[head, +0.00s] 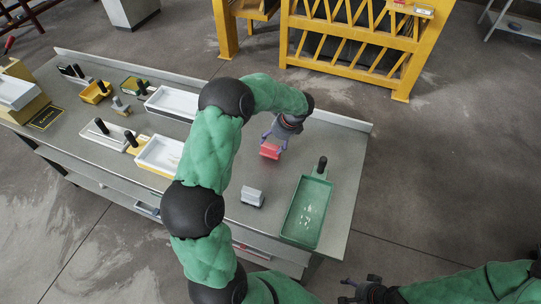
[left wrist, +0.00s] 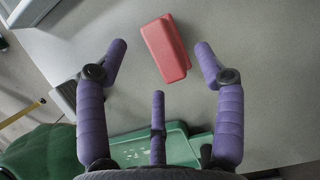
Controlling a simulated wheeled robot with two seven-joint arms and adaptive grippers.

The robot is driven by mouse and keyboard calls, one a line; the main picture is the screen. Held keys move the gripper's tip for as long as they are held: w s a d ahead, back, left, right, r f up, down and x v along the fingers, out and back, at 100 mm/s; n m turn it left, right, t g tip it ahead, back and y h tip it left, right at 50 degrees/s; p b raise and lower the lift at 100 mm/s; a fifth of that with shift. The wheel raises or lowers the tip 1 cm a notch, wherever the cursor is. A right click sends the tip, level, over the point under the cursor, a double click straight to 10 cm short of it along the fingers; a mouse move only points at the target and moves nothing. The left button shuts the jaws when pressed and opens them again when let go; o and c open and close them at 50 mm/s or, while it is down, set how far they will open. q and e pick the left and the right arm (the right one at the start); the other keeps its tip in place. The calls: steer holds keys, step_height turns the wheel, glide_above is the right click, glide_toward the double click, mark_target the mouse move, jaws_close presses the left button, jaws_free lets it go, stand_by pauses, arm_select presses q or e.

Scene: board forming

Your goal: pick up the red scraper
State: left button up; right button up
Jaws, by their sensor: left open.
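The red scraper (head: 270,151) is a small red block lying on the grey workbench (head: 335,150), toward its right part. In the left wrist view the red scraper (left wrist: 166,48) lies just beyond and between my open fingertips, apart from them. My left gripper (head: 274,137) is open and empty above the scraper, with purple fingers that also show in the left wrist view (left wrist: 160,75). My right gripper (head: 362,289) is at the bottom right, off the bench and far from the scraper; its jaws are too small to judge.
A green tray (head: 304,236) with a black-handled tool stands right of the scraper. A grey-white block (head: 252,196) lies nearer the front. White trays (head: 172,104) and several tools fill the bench's left. Bare bench surrounds the scraper. A yellow rack (head: 350,40) stands behind.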

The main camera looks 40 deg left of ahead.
mark_target(270, 147)
arm_select(q)
steer(key=x, duration=0.4)
steer(key=shift+s+f+b, duration=0.1)
steer(key=shift+f+b, duration=0.15)
steer(key=shift+b, duration=0.1)
steer(key=shift+d, duration=0.1)
jaws_close()
steer(key=shift+r, duration=0.15)
steer(key=shift+r, duration=0.6)
steer(key=s+d+r+p, duration=0.2)
steer(key=s+d+r, duration=0.5)
steer(key=s+r, duration=0.4)
steer(key=shift+s+d+r+p, duration=0.3)
steer(key=shift+s, duration=0.1)
